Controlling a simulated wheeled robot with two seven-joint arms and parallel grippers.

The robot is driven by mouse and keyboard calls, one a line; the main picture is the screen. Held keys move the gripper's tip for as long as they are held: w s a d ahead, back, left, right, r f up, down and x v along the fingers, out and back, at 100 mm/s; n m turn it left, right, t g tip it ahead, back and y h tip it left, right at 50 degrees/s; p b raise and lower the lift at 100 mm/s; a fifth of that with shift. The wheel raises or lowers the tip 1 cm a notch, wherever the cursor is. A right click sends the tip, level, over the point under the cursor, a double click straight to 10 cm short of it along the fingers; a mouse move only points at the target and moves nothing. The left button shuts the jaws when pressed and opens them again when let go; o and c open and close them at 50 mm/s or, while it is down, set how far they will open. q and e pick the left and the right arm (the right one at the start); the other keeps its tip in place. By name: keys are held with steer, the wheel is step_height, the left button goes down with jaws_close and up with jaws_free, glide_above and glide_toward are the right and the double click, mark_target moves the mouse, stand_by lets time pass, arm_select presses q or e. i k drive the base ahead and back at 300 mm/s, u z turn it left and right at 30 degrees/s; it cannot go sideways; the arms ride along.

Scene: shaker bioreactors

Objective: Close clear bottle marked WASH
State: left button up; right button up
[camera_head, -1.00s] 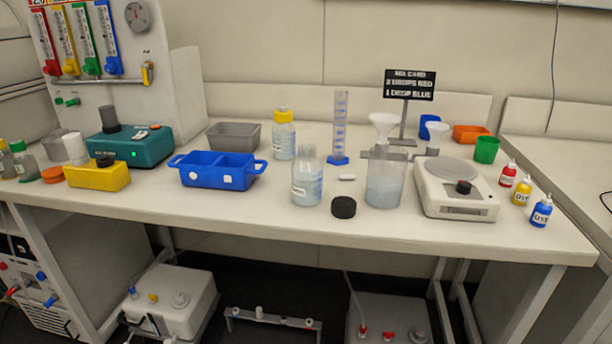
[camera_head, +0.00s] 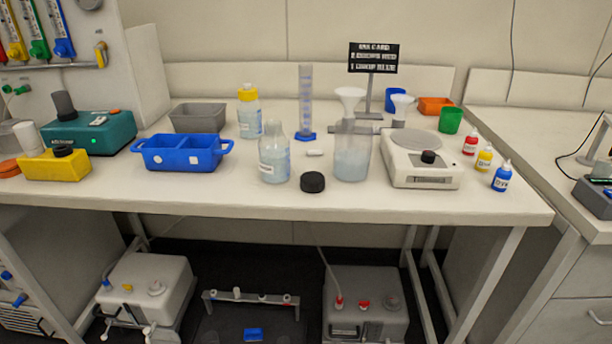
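A clear bottle (camera_head: 274,160) with a white label and pale liquid stands upright and uncapped near the front middle of the bench. The label is too small to read. A black round cap (camera_head: 312,182) lies on the bench just right of and in front of it. Behind the clear bottle, another bottle (camera_head: 249,112) with pale liquid wears a yellow cap. Neither of my grippers is in view.
A beaker (camera_head: 352,155) stands right of the black cap, and a balance (camera_head: 420,160) farther right. A blue two-part bin (camera_head: 182,153) is to the left. A graduated cylinder (camera_head: 306,100) stands behind. The bench's front strip (camera_head: 300,205) is clear.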

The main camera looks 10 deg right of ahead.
mark_target(273, 147)
steer(key=k, duration=0.55)
steer(key=u, duration=0.65)
steer(key=i, duration=1.05)
steer(key=z, duration=0.7)
